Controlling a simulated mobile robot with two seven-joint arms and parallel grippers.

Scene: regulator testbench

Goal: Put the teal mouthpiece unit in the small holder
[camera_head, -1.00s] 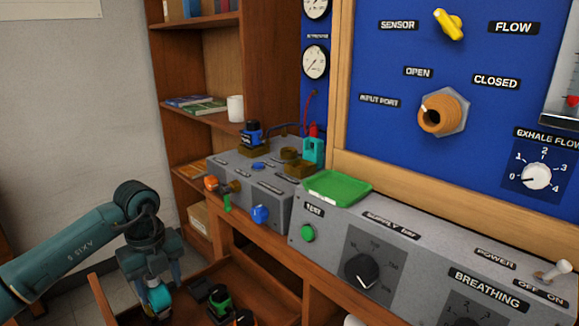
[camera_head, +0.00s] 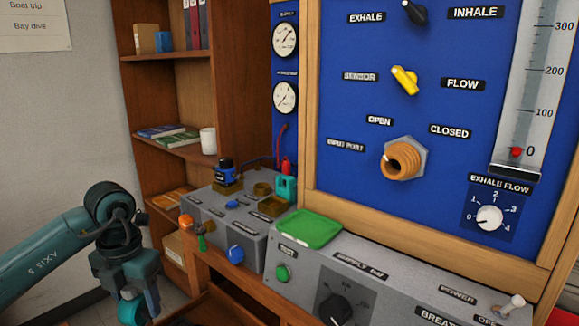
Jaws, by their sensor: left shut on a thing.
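My left gripper (camera_head: 128,303) is at the lower left, pointing down. It is shut on a rounded teal thing (camera_head: 133,312), which looks like the teal mouthpiece unit; the bottom of the picture cuts close to it. On the grey console (camera_head: 212,212) sit small brown holders: a smaller one (camera_head: 262,188), a larger one (camera_head: 272,207) in front of it, and one at left under a blue-and-black unit (camera_head: 224,172). I take the smaller one to be the small holder. My gripper is well left of and below the console. My right gripper is not in view.
A teal block (camera_head: 286,188) with a red-topped part stands at the console's back right. A green tray (camera_head: 309,229) lies on the front panel. Coloured knobs stick out of the console's front. A wooden shelf (camera_head: 160,55) stands behind; the blue panel (camera_head: 350,100) rises at right.

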